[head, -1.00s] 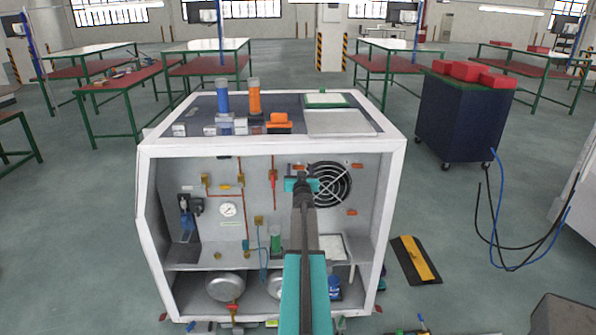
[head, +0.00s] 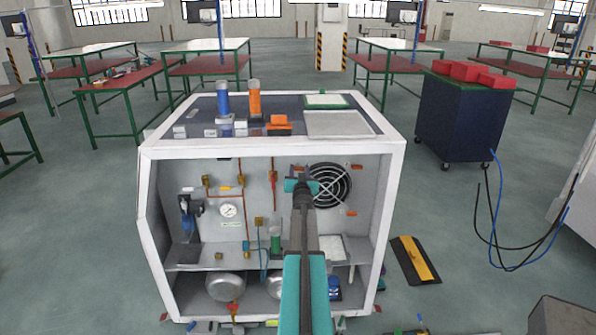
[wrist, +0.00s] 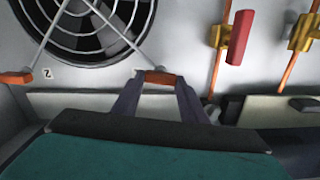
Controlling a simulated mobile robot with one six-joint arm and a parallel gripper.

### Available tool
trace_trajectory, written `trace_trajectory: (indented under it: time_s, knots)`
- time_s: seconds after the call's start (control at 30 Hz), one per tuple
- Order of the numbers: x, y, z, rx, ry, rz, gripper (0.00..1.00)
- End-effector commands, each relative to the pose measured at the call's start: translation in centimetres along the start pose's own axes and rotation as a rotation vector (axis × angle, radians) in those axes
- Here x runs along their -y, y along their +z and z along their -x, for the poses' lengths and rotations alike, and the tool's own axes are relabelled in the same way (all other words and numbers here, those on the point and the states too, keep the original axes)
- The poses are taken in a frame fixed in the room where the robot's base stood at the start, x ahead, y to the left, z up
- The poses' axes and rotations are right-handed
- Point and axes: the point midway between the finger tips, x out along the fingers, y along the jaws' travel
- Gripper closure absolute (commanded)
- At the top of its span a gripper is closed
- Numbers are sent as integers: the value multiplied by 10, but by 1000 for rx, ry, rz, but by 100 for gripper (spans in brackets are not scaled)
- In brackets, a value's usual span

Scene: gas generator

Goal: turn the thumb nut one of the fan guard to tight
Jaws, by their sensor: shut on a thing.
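The fan guard (head: 329,186) is a round wire grille on the back panel of the open cabinet; part of it shows at the upper left in the wrist view (wrist: 92,20). My gripper (wrist: 160,85) has its two fingers on either side of an orange thumb nut (wrist: 160,77) near the guard and is shut on it. In the head view my gripper (head: 301,184) is at the guard's upper left, and my arm hides part of the panel. Another orange nut (wrist: 16,78) sits at the left in the wrist view, beside a "2" mark. How tight the held nut is cannot be told.
A red-handled valve (wrist: 240,36) and copper pipes are close to my gripper, at the right in the wrist view. The cabinet's white frame (head: 391,220) surrounds the opening. A pressure gauge (head: 229,210) and metal tanks (head: 225,287) are further left and below.

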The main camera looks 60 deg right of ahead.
Motion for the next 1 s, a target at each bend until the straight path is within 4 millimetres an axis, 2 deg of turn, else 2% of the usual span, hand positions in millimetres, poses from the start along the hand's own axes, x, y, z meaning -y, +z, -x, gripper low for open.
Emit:
trace_trajectory:
  time_s: [0.03,0.3,1.0]
  knots:
    - [-1,-6,-2,-4,0,-27,84]
    - [-2,-8,-2,-4,0,-229,83]
    - [-5,-4,-2,-6,-2,-894,83]
